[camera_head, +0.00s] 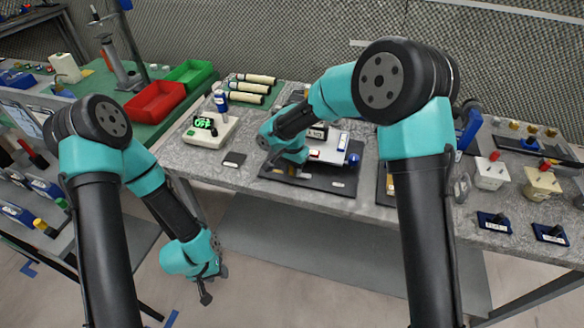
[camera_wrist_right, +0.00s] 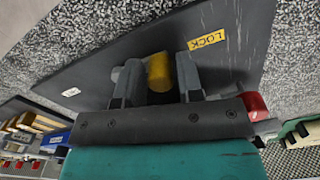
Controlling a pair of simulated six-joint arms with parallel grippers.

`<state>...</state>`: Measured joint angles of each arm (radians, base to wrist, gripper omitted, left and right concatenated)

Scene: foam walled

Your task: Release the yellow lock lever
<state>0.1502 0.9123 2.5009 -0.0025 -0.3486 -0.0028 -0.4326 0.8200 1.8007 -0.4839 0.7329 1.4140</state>
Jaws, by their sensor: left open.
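The yellow lock lever (camera_wrist_right: 158,72) stands on a dark plate in the right wrist view, near a yellow LOCK label (camera_wrist_right: 206,39). My right gripper (camera_wrist_right: 158,62) has one finger on each side of the lever. A narrow gap shows on the lever's right side; the left finger is very close, and I cannot tell if it touches. In the head view my right wrist (camera_head: 285,148) is over the dark plate (camera_head: 315,180) and hides the lever. My left gripper (camera_head: 206,292) hangs empty, low in front of the bench, away from the plate.
A white and blue device (camera_head: 335,150) sits on the plate, beside my right wrist. A white box with a green OFF display (camera_head: 208,128) stands to the left. Red (camera_head: 157,102) and green (camera_head: 190,73) bins are at the back left. A red knob (camera_wrist_right: 254,104) shows near my right gripper.

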